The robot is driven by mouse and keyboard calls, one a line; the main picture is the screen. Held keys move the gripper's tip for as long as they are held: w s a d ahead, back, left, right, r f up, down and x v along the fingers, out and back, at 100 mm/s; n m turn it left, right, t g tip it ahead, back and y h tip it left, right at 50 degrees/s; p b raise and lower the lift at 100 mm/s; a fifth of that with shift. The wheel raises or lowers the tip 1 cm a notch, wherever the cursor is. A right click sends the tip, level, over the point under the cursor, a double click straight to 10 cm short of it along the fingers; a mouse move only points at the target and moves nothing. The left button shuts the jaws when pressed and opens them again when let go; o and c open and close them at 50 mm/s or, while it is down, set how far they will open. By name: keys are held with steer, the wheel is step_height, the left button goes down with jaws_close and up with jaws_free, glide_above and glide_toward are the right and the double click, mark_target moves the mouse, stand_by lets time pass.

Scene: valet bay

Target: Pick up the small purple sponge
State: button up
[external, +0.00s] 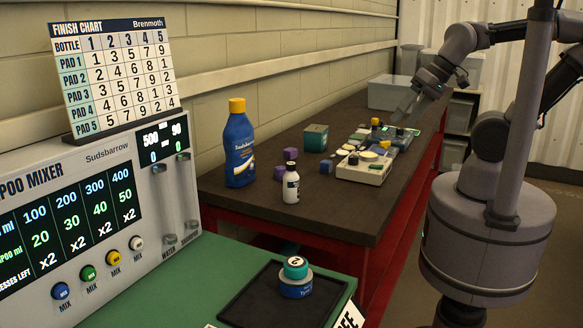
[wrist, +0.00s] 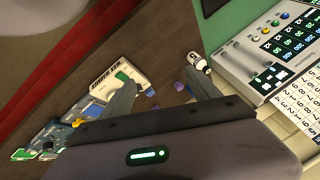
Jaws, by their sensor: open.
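Several small purple or blue-purple blocks lie on the dark bench top. In the external view a small purple block (external: 279,173) sits beside the white bottle (external: 291,184), a bluer one (external: 327,166) is near the pale tray, and a larger purple one (external: 296,139) is by the wall. I cannot tell for certain which is the small purple sponge. In the wrist view a purple block (wrist: 179,86) and a bluish one (wrist: 149,92) show between the fingers, apart from them. My gripper (wrist: 162,85) is open and empty above the bench; it also shows in the external view (external: 405,103).
A blue bottle (external: 239,150) with a yellow cap and a green box (external: 316,138) stand along the wall side. The mixer (external: 80,220) stands at left.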

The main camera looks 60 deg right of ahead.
steer(key=shift+w, duration=0.1)
stand_by(0.4)
steer(key=h, duration=0.4)
glide_above(290, 149)
steer(key=s+a, duration=0.4)
steer(key=s, duration=0.5)
step_height(290, 149, down, 7)
steer(key=shift+h, duration=0.3)
steer(key=b+x, duration=0.1)
steer(key=x, duration=0.5)
steer(key=b+x, duration=0.1)
steer(key=x, duration=0.5)
steer(key=shift+w+a, duration=0.2)
steer(key=shift+w, duration=0.05)
steer(key=x, duration=0.2)
steer(key=b+x, duration=0.1)
steer(key=x, duration=0.1)
steer(key=b+x, duration=0.1)
steer(key=shift+w+d+f, duration=0.2)
steer(key=shift+d, duration=0.25)
steer(key=shift+r, duration=0.15)
steer(key=c, duration=1.5)
steer(key=shift+r, duration=0.1)
